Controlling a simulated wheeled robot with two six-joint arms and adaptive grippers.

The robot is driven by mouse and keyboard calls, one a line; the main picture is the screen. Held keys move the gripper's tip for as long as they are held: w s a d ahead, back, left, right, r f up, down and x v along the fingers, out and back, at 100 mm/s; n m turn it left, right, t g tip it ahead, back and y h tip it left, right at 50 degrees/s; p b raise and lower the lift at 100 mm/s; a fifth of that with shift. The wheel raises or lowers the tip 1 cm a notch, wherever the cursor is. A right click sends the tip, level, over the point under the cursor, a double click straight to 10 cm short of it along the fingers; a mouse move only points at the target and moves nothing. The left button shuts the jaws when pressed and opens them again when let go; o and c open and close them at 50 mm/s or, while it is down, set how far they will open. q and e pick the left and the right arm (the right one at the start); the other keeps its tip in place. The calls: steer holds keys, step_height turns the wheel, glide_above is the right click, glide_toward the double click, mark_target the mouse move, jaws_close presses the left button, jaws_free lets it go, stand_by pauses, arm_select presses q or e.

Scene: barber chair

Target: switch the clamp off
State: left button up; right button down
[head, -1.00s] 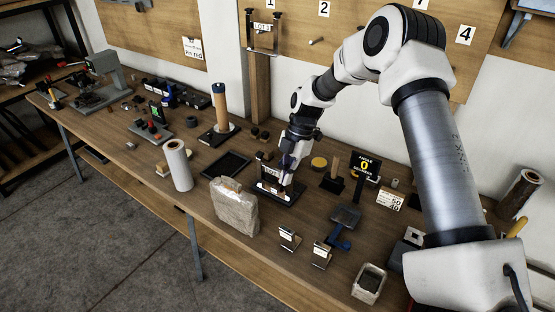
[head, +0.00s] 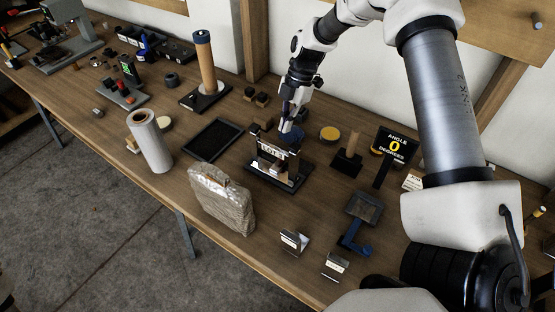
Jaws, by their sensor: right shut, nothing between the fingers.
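A small fixture, which looks like the clamp, stands on a black base plate (head: 280,178) in the middle of the bench. A pale label plate (head: 272,152) faces front, with light blocks below it. A dark blue round part (head: 293,136) shows just behind the label; I cannot tell whether it is the clamp's switch. My right gripper (head: 286,128) is shut and empty, pointing down at the back of the fixture, close to the blue part. I cannot tell whether it touches. My left gripper is not in view.
A wrapped block (head: 222,202), a white roll (head: 150,142) and a black tray (head: 213,140) stand to the left. A black "ANGLE 0 DEGREES" display (head: 393,148), a blue-footed stand (head: 357,222) and two small card holders (head: 293,241) are to the right and front.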

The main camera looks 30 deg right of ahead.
steer(key=p, duration=0.3)
glide_toward(274, 168)
steer(key=x, duration=0.4)
steer(key=shift+a+f, duration=0.2)
steer(key=shift+f, duration=0.2)
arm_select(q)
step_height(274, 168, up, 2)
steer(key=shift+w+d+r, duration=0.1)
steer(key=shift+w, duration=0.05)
arm_select(e)
steer(key=d+b, duration=0.1)
steer(key=w+d+b, duration=0.1)
steer(key=d+b, duration=0.1)
steer(key=shift+w+d+f, duration=0.1)
steer(key=shift+w+f, duration=0.1)
steer(key=shift+w+d+r, duration=0.1)
steer(key=shift+d+r, duration=0.05)
steer(key=shift+d, duration=0.1)
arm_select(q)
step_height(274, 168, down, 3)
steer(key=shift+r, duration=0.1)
arm_select(e)
steer(key=shift+a+r, duration=0.1)
steer(key=shift+r, duration=0.05)
